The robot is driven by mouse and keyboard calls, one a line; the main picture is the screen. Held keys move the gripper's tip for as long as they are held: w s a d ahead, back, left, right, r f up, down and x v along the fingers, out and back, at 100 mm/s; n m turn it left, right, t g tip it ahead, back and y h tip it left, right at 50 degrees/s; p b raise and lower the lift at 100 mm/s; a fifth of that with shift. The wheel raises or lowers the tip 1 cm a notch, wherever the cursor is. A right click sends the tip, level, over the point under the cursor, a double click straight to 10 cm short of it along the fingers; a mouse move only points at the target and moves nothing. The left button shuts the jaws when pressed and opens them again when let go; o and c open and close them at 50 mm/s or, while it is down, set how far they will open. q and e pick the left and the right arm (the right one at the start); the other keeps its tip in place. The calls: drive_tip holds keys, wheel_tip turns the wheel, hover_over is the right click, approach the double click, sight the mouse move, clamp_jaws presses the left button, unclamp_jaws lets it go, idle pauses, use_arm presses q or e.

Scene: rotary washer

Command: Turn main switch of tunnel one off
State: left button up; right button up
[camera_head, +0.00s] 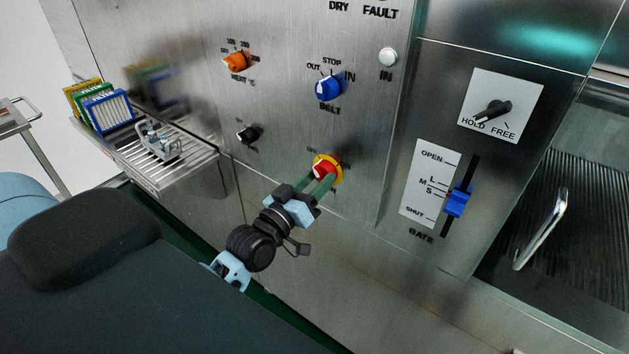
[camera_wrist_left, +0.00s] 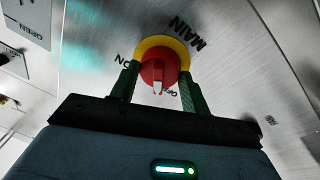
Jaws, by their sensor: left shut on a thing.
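The main switch (camera_head: 322,170) is a red knob on a yellow round plate, low on the steel panel in the head view. It also shows in the left wrist view (camera_wrist_left: 158,72), with the labels MAIN, ON and OFF around it. My left gripper (camera_head: 320,180) reaches it from below, and its two green fingers are shut on the red knob, one on each side. In the left wrist view the white mark on the knob points down, toward the OFF label, which the knob partly hides. My right gripper is not in view.
An orange heat knob (camera_head: 235,63), a black knob (camera_head: 248,135) and a blue belt knob (camera_head: 328,88) are on the same panel. A blue gate slider (camera_head: 459,202) and a black hold/free knob (camera_head: 494,110) are to the right. A metal shelf (camera_head: 190,160) juts out at left.

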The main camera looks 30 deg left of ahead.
use_arm(q)
drive_tip(key=shift+d+n, duration=0.1)
drive_tip(key=shift+n, duration=1.1)
drive_tip(key=shift+y, duration=0.3)
drive_tip(key=o, duration=1)
drive_tip(key=shift+s, duration=0.1)
drive_tip(key=shift+s+f, duration=0.25)
drive_tip(key=shift+s, duration=0.05)
drive_tip(key=s+b, duration=0.1)
drive_tip(key=s, duration=0.6)
drive_tip(key=shift+a+f, duration=0.3)
drive_tip(key=shift+f, duration=0.15)
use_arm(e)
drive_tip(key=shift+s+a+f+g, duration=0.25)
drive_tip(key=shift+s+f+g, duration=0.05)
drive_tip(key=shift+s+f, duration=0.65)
